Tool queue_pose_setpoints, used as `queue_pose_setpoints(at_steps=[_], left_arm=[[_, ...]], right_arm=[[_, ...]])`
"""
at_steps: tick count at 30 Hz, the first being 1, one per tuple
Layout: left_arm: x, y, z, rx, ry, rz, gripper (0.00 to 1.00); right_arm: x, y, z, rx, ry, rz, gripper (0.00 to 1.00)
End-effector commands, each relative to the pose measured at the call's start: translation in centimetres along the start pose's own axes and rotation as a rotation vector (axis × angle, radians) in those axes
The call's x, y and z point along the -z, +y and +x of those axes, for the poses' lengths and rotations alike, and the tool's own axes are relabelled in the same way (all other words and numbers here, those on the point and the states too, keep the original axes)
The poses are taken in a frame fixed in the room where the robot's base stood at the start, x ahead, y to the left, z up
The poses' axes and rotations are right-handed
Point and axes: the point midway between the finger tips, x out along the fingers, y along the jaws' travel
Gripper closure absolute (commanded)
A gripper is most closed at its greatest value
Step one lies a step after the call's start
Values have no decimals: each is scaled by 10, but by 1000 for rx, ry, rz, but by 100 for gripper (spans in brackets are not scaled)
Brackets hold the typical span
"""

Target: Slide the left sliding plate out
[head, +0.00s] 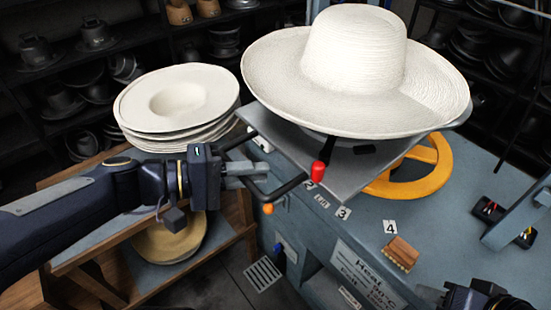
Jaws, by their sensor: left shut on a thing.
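The left sliding plate (345,178) is a flat grey metal plate, sticking out at the front left of the press with a large white wide-brimmed hat (355,50) above it. A black bar handle (288,187) runs out from the plate's front left edge. My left gripper (260,176) reaches in from the left and is shut on the handle. The fingers hide part of the bar. My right gripper (432,294) is partly in view at the bottom right, away from the plate; its jaw opening is unclear.
A red-tipped lever (318,173) stands close to the plate's front. A yellow ring (428,176) lies behind the plate's right side. A wooden brush (401,254) sits on the blue bench. Stacked white hats (180,98) stand on a wooden rack at left.

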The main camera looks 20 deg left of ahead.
Motion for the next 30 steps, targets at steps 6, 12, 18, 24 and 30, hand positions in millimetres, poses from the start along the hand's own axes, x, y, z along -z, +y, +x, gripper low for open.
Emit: queue_pose_setpoints(at_steps=[6,12,18,24,30], left_arm=[[-6,-4,-16,1,1,-1,100],[-8,-5,-19,1,-2,-1,100],[-8,-5,-19,2,-2,-1,100],[-8,-5,-19,1,-2,0,69],[-8,-4,-19,0,-1,0,66]], right_arm=[[0,0,0,0,0,0,64],[0,0,0,0,0,0,64],[0,0,1,0,0,0,64],[0,0,1,0,0,0,64],[0,0,0,0,0,0,64]])
